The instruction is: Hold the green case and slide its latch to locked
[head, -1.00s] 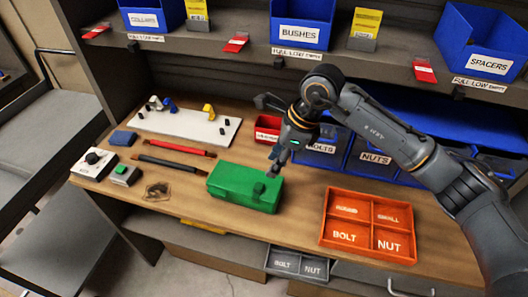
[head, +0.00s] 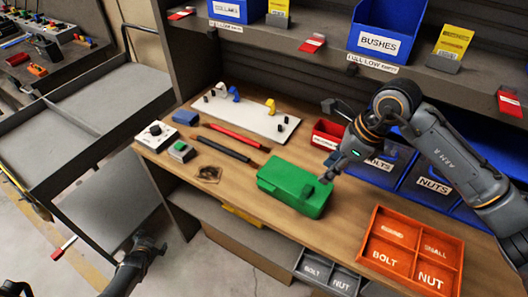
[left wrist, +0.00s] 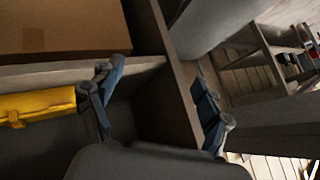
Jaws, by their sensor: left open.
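The green case (head: 285,182) lies on the wooden bench top, with a small dark green latch block (head: 307,191) on its top towards the right end. My right gripper (head: 331,170) points down just beyond and above the case's right end, close to the latch. I cannot tell whether it touches the case or how far its fingers are apart. My left gripper (head: 148,248) is low at the lower left, beside the bench and away from the case. The left wrist view shows its fingers (left wrist: 158,100) open with nothing between them.
An orange tray (head: 370,247) stands to the right of the case. A red and a black pen-like tool (head: 228,150) lie to its left, a white board (head: 252,118) behind. Blue bins (head: 425,183) line the back right. A grey cart (head: 100,120) stands left of the bench.

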